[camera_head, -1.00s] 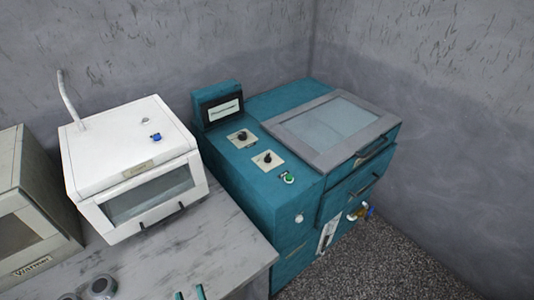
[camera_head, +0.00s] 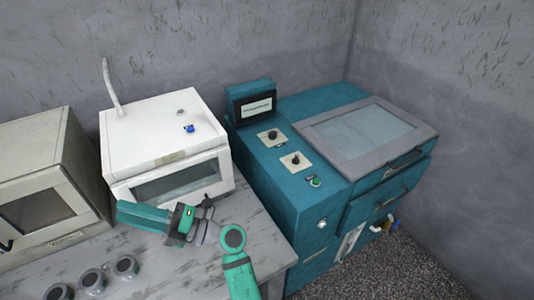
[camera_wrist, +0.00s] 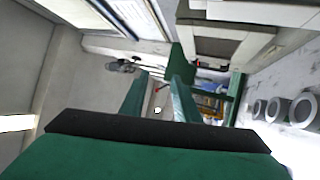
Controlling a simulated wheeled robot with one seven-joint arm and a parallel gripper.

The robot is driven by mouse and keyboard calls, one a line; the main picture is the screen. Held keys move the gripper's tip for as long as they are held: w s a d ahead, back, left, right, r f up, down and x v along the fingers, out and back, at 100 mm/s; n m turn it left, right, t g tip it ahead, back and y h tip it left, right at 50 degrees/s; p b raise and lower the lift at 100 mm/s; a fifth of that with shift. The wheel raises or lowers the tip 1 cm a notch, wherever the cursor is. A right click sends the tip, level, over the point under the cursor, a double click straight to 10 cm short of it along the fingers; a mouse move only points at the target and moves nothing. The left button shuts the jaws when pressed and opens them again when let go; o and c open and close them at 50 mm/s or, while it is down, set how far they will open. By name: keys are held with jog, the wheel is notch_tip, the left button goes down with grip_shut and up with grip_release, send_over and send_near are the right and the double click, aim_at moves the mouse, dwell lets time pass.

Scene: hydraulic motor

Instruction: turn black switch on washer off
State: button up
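The washer looks to be the teal machine (camera_head: 262,190) with a grey-framed glass lid (camera_head: 368,132). Two black rotary switches sit on pale plates on its top panel, a rear one (camera_head: 271,135) and a front one (camera_head: 295,160). I cannot tell which one the task means. My gripper (camera_head: 207,212) is in front of the white box, left of the washer and apart from both switches. In the wrist view its two green fingers (camera_wrist: 160,88) are spread with nothing held between them. The washer's switches are not recognisable in the wrist view.
A white box (camera_head: 165,125) with a blue knob (camera_head: 190,129) stands on the grey bench (camera_head: 110,262). A beige oven (camera_head: 40,175) is left of it. Several round dark-topped pieces (camera_head: 92,281) lie in front. A green button (camera_head: 315,182) is near the front switch.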

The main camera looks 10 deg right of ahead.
jog(key=w+d+f+n+g+h, duration=0.2)
jog(key=w+d+f+n+h, duration=0.1)
jog(key=w+f+h, duration=0.4)
jog(key=m+t+h, duration=0.2)
jog(key=m+h, duration=0.3)
jog(key=h, duration=1.2)
send_near(296, 157)
jog(key=x, duration=0.8)
jog(key=shift+w, duration=0.1)
grip_shut()
